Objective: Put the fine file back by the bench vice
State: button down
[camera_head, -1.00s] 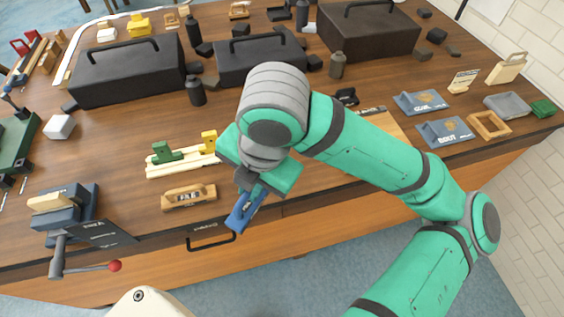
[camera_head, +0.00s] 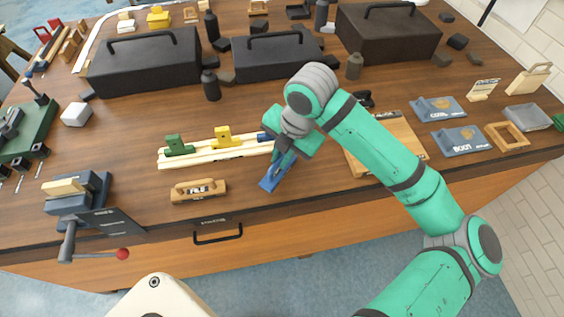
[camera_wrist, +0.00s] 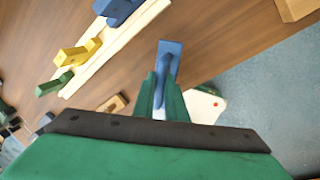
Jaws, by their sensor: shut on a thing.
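My gripper (camera_head: 284,160) is shut on a blue flat tool (camera_head: 271,182), over the bench top near its front edge. In the wrist view the tool (camera_wrist: 170,52) stands out between the green fingers (camera_wrist: 162,100). I cannot read a label on it, so I cannot confirm that it is the fine file. The bench vice (camera_head: 78,204) is at the front left, well left of my gripper, with a pale wooden piece in its jaws and a red-knobbed handle.
A pale rack (camera_head: 200,157) with green, yellow and blue pieces lies just behind the wooden block. A wooden board (camera_head: 390,150) and blue labelled blocks (camera_head: 440,108) lie to the right. Dark toolboxes (camera_head: 145,68) stand behind. Bare bench shows between vice and wooden block.

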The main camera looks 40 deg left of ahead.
jog(key=shift+w+f, duration=0.25)
jog(key=shift+f, duration=0.05)
jog(key=shift+d+x, duration=0.15)
jog(key=shift+x, duration=0.7)
jog(key=shift+d+x, duration=0.15)
jog(key=shift+x, duration=0.65)
jog(key=shift+w+f, duration=0.15)
jog(key=c, duration=1.8)
grip_release()
jog(key=v, duration=1.2)
